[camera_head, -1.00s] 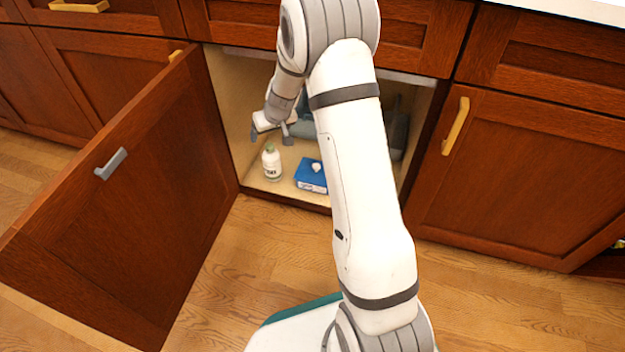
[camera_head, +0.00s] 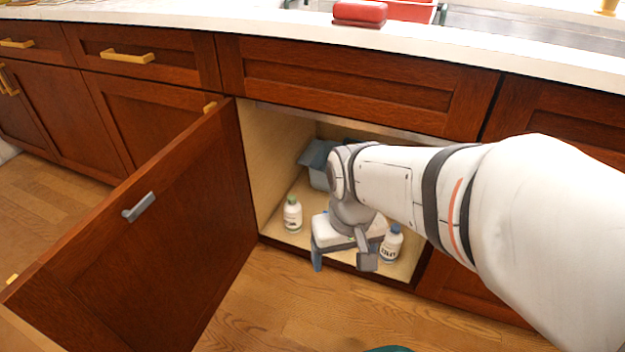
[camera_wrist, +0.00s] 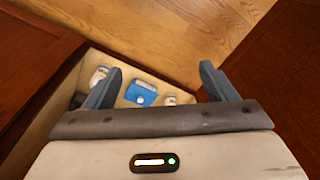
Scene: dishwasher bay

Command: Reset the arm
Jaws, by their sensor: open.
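My gripper (camera_head: 342,262) points down in front of the open cabinet, with its two fingers spread and nothing between them. In the wrist view my gripper (camera_wrist: 160,82) shows both fingers wide apart. My arm reaches in from the right. A white bottle with a green cap (camera_head: 293,215) stands on the cabinet floor, left of my gripper. A white bottle with a blue cap (camera_head: 391,246) stands just right of it. A blue box (camera_wrist: 141,94) shows between the fingers in the wrist view; my gripper hides it in the head view.
A grey bin (camera_head: 316,165) is deeper in the cabinet, partly hidden. A red object (camera_head: 360,13) lies on the counter (camera_head: 200,17) by the sink. Wood floor in front is clear.

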